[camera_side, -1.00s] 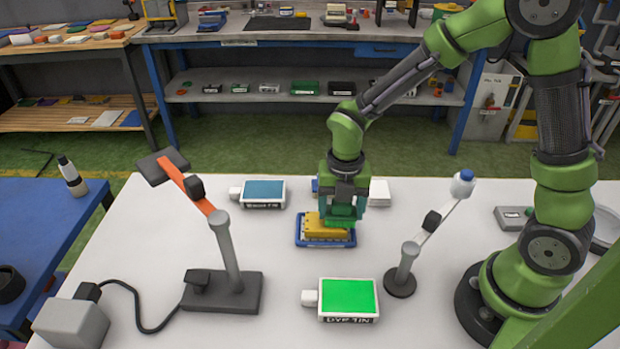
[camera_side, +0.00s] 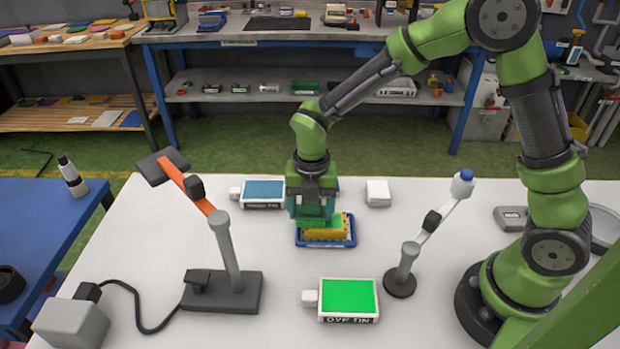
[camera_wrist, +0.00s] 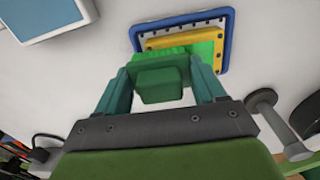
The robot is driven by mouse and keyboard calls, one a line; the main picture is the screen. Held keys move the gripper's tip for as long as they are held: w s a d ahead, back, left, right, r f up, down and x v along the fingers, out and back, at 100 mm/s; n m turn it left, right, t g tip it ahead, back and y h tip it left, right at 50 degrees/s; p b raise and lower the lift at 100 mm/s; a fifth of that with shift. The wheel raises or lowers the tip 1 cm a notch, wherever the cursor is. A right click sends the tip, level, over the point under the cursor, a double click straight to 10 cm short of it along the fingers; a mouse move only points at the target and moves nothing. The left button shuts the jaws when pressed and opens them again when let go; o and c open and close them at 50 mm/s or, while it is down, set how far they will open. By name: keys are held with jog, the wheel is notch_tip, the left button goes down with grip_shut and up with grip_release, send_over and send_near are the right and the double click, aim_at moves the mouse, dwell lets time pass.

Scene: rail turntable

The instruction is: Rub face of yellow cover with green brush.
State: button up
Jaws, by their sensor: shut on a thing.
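My gripper (camera_side: 313,220) is shut on the green brush, over the left part of the yellow cover (camera_side: 343,231). The brush (camera_wrist: 160,84) shows between the fingers in the wrist view, its wider green end over the cover. Whether it touches the face cannot be told for sure. The cover sits in a blue-rimmed tray (camera_side: 326,245). In the wrist view, the cover (camera_wrist: 160,42) is yellow along its edges, with a bright green area on its face beside the brush. The brush and fingers hide part of the face.
A green-topped dye tin (camera_side: 348,298) lies in front and a blue-topped tin (camera_side: 264,192) behind left. An orange-armed stand (camera_side: 228,260) is at left, a white-armed stand (camera_side: 404,275) at right. A white block (camera_side: 378,192) lies behind right.

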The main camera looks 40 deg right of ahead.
jog(key=shift+s+d, duration=2.65)
jog(key=shift+s, duration=0.05)
notch_tip(320, 180, up, 8)
jog(key=shift+a, duration=0.15)
